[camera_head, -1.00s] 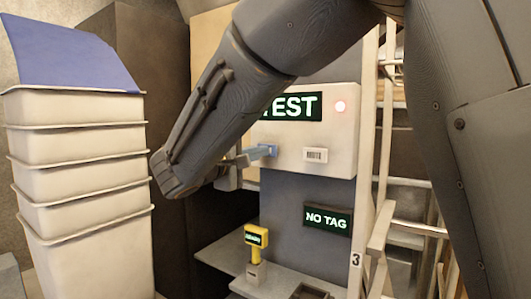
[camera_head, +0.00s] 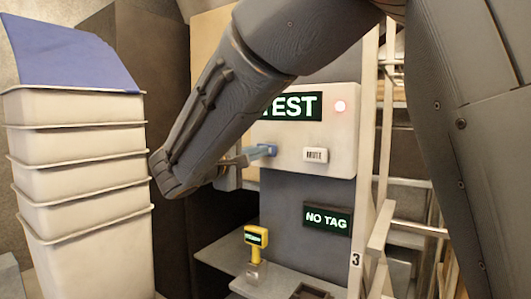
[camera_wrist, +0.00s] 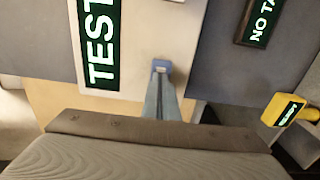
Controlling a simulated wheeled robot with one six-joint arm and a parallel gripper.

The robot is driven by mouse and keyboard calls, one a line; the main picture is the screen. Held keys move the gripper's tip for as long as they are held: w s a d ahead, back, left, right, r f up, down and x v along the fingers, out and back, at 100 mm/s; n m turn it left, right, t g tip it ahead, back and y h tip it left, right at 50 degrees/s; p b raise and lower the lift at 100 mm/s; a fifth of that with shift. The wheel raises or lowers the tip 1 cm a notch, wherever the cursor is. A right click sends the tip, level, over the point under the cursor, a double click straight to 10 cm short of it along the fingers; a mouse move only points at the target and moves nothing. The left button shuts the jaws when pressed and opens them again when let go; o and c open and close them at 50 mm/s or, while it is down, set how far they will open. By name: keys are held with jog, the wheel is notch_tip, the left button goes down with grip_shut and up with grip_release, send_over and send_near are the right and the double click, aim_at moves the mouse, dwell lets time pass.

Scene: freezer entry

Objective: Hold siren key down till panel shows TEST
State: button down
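The white panel (camera_head: 338,132) has a dark display (camera_head: 296,106) with "TEST" in bright letters, partly covered by my arm in the head view. The display also shows sideways in the wrist view (camera_wrist: 101,45). A small blue key (camera_head: 268,150) sticks out of the panel below the display; it shows in the wrist view too (camera_wrist: 161,66). My gripper (camera_wrist: 160,78) looks shut, its fingers together and their tips at the blue key. It seems to touch the key; how far the key is pressed I cannot tell.
A white key (camera_head: 315,155), apparently marked MUTE, sits right of the blue key. Below are a "NO TAG" display (camera_head: 327,219) and a yellow scanner (camera_head: 256,238) above a grey shelf (camera_head: 225,255). Stacked white bins (camera_head: 80,190) stand left; a white rack (camera_head: 372,200) stands right.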

jog(key=v, duration=0.7)
jog(key=shift+b, duration=0.45)
